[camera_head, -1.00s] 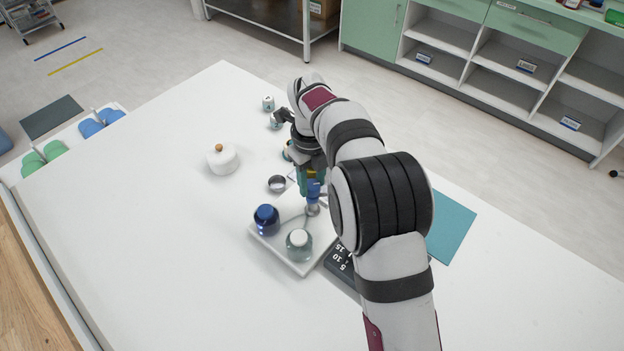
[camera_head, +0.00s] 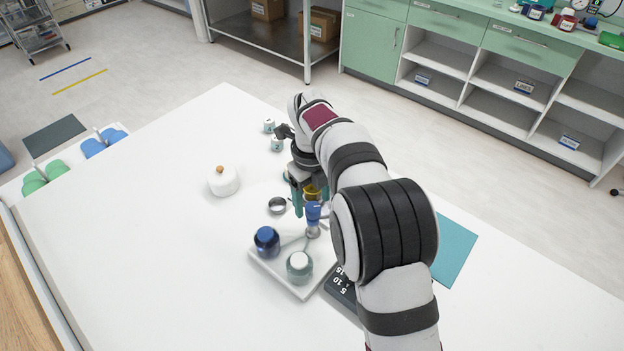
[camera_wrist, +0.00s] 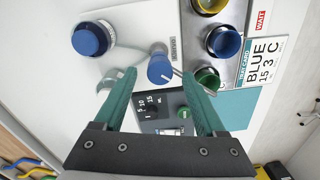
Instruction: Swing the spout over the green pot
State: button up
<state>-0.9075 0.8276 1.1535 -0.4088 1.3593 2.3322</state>
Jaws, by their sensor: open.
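The blue-topped post (camera_head: 313,211) stands at the back of the white base; its blue top (camera_wrist: 160,68) shows in the wrist view. A thin metal spout (camera_wrist: 194,83) runs from it towards the green pot (camera_wrist: 207,79), partly behind my right finger. I cannot tell whether its tip is over that pot. The blue pot (camera_wrist: 226,43) and yellow pot (camera_wrist: 209,5) stand in a row with it. My gripper (camera_wrist: 157,75) is open, its teal fingers on either side of the blue top, with no clear contact. My gripper (camera_head: 311,202) hides the green pot in the head view.
A blue-capped bottle (camera_head: 267,241) and a white-capped bottle (camera_head: 299,267) stand on the white base (camera_head: 270,274). A dark dial box (camera_head: 343,287) sits beside it. A card reading BLUE (camera_wrist: 259,60) lies by the pots. A white lidded jar (camera_head: 223,182) stands left; the table's left is clear.

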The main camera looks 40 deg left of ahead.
notch_tip(320, 180, up, 14)
jog(key=shift+s, duration=0.15)
jog(key=w+d+r+n, duration=0.1)
jog(key=d+r+n, duration=0.1)
jog(key=d, duration=0.5)
jog(key=w+d+r+n, duration=0.1)
jog(key=d+r+n, duration=0.1)
jog(key=d, duration=0.5)
jog(key=s+d+f+n, duration=0.1)
jog(key=s+d+n, duration=0.5)
jog(key=d, duration=0.9)
jog(key=s+d+f+n+y, duration=0.1)
jog(key=s+d+f+n, duration=0.1)
jog(key=s, duration=0.5)
jog(key=s+d+f+n, duration=0.3)
jog(key=s+d+f, duration=0.2)
jog(key=s+f, duration=0.1)
jog(key=shift+s+d+f+y, duration=0.2)
jog(key=shift+s+d+y, duration=0.15)
jog(key=shift+s, duration=0.55)
